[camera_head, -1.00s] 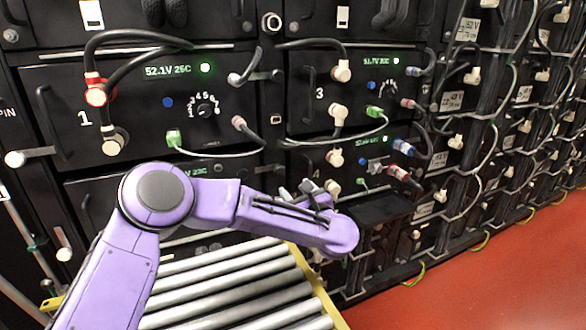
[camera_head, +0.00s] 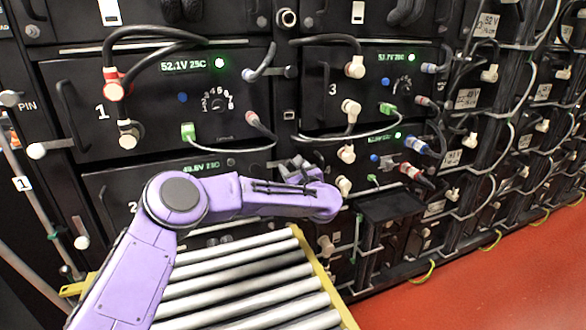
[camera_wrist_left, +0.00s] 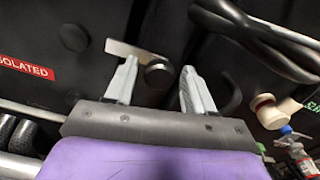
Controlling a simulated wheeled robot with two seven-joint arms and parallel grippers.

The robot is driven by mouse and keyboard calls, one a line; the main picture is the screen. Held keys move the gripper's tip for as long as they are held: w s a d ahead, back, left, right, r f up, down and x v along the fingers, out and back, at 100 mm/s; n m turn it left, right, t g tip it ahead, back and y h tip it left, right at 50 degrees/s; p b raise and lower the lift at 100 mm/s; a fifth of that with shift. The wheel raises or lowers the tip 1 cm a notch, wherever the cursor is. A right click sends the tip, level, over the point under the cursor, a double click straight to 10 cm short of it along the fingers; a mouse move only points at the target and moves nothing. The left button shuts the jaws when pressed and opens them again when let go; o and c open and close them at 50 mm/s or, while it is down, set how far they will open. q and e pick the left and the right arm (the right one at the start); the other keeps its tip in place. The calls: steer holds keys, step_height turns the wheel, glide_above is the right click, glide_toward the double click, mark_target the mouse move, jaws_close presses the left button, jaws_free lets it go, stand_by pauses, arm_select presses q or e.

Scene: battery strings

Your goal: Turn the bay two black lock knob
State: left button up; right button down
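The bay two unit (camera_head: 118,185) is the black panel at lower left, with a green display, partly hidden behind my left arm. My left gripper (camera_head: 297,168) is at its right edge; the lock knob there cannot be made out in the head view. In the left wrist view, my left gripper (camera_wrist_left: 159,66) is open, its two pale fingers pointing at the black panel. A dark round knob (camera_wrist_left: 158,73) with a flat metal lever (camera_wrist_left: 130,53) reaching left shows between and beyond the fingertips. I cannot tell whether a finger touches it. My right gripper is not in view.
A roller conveyor (camera_head: 240,285) with yellow rails lies below the arm. Black cables (camera_wrist_left: 265,45) and cream connectors (camera_wrist_left: 275,112) are right of the fingers. A red ISOLATED label (camera_wrist_left: 25,68) is on the left. Red floor (camera_head: 480,285) is clear at right.

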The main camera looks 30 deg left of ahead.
arm_select(q)
steer(key=c, duration=0.7)
steer(key=shift+c, duration=0.2)
steer(key=shift+m, duration=0.3)
steer(key=m, duration=0.2)
steer(key=shift+m, duration=0.3)
steer(key=m, duration=0.3)
steer(key=shift+d+m, duration=0.1)
steer(key=shift+m, duration=0.3)
steer(key=m+p, duration=0.1)
steer(key=m, duration=0.4)
steer(key=shift+w+r, duration=0.1)
steer(key=m+p, duration=0.2)
steer(key=m, duration=0.4)
steer(key=shift+p, duration=0.3)
